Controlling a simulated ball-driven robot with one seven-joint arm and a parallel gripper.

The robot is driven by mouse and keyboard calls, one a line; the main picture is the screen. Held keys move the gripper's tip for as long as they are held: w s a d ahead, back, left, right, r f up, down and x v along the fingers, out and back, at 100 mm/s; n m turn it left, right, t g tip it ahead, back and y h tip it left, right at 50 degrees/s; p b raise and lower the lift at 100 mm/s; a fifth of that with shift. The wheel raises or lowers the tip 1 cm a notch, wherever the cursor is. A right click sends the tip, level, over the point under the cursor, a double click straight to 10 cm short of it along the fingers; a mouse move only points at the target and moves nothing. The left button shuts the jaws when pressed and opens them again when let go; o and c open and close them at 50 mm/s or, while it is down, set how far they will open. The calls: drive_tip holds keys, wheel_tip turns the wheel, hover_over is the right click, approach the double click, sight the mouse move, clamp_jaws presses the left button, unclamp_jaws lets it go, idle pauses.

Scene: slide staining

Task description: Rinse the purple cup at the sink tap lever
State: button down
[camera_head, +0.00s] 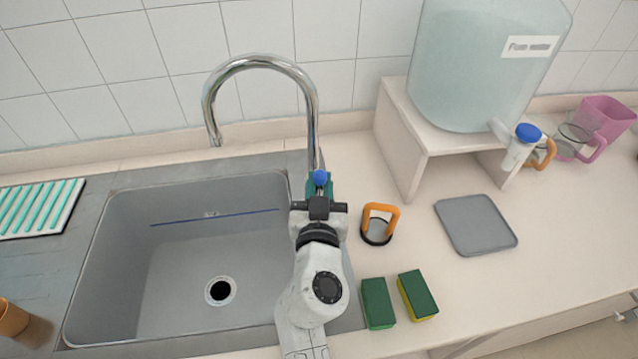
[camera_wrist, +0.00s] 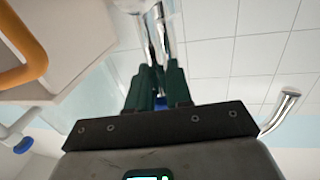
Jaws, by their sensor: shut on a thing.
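The purple cup (camera_head: 604,118) stands at the far right of the counter near the wall, behind a clear mug. The tap (camera_head: 262,62) is a chrome gooseneck at the back right of the sink, its spout over the basin. My gripper (camera_head: 319,186) is at the tap's base, shut on the blue-tipped tap lever (camera_head: 320,177). In the wrist view, the green fingers (camera_wrist: 158,88) close around the lever, with a bit of blue between them. The fingers hide most of the lever. No water shows at the spout.
The grey sink basin (camera_head: 150,262) is empty. Right of my arm are an orange-handled cup (camera_head: 380,212) and two sponges (camera_head: 378,303). A grey mat (camera_head: 476,226) lies farther right. A water tank (camera_head: 485,70) stands on a white stand. A striped rack (camera_head: 38,207) lies left.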

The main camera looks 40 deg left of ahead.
drive_tip(key=shift+w+d+m, duration=0.3)
drive_tip(key=shift+w+m, duration=0.05)
drive_tip(key=shift+m, duration=0.35)
drive_tip(key=c, duration=1.1)
unclamp_jaws()
drive_tip(key=shift+s+d, duration=0.1)
drive_tip(key=b+v, duration=0.1)
drive_tip(key=v, duration=0.9)
drive_tip(key=shift+s+d+r+b, duration=0.1)
drive_tip(key=shift+s+d+b, duration=0.15)
drive_tip(key=shift+b, duration=0.1)
drive_tip(key=shift+w, duration=0.1)
